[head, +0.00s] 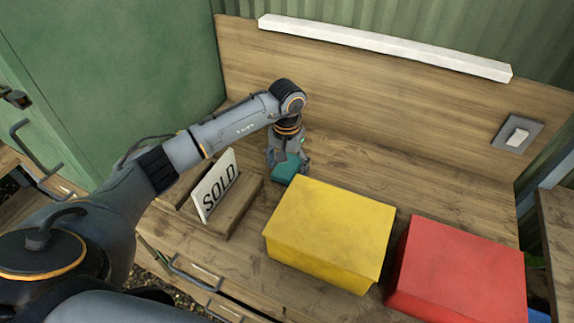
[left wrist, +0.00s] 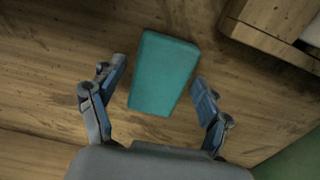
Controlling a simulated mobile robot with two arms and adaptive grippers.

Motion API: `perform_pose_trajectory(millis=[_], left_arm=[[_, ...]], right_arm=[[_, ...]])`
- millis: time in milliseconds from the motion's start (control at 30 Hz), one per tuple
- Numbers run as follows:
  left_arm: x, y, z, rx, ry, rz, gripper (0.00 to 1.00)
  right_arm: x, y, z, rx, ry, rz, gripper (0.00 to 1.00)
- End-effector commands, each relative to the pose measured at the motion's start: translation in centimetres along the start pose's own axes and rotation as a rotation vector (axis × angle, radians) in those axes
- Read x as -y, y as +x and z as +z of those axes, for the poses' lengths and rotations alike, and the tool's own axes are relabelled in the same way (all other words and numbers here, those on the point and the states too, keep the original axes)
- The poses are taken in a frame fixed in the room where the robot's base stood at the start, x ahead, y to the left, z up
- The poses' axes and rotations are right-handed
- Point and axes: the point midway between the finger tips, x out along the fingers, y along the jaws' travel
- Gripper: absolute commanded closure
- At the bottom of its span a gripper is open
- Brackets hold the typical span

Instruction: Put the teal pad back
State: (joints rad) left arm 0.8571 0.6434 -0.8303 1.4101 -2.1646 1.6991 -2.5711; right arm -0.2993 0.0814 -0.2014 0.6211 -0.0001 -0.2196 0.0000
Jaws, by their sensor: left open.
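The teal pad (head: 286,171) lies on the wooden bench top, behind the yellow box and right of the SOLD sign. In the left wrist view the teal pad (left wrist: 163,73) shows as a flat block with its near end between my fingers. My left gripper (head: 287,162) points down over the pad. In the left wrist view the left gripper (left wrist: 155,88) is open, with a finger on each side of the pad and a gap at both sides. The gripper hides part of the pad in the head view. My right gripper is not in view.
A white SOLD sign (head: 215,186) stands in a wooden holder (head: 238,200) left of the pad. A yellow box (head: 330,228) and a red box (head: 458,270) stand in front and to the right. A light switch (head: 517,136) is on the back panel. The bench behind the boxes is clear.

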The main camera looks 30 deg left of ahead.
Motion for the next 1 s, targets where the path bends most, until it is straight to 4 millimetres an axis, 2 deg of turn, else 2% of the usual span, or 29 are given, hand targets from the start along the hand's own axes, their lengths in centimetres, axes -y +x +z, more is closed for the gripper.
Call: perform_pose_trajectory(millis=[200, 267, 700, 833, 1000], left_arm=[[0.0, -0.6, 0.0, 0.001, 0.000, 0.001, 0.23], [0.0, -1.2, -0.1, -0.004, 0.000, 0.000, 0.23], [0.0, -10.1, -0.1, -0.004, 0.000, -0.001, 0.23], [0.0, -11.6, -0.1, -0.002, -0.001, 0.000, 0.23], [0.0, -12.3, 0.0, 0.001, 0.000, 0.000, 0.23]], right_arm=[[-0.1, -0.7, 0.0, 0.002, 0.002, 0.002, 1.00], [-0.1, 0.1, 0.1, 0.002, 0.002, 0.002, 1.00], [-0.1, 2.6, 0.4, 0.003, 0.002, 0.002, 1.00], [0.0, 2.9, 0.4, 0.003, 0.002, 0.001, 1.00], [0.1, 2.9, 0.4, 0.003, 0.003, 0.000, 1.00]])
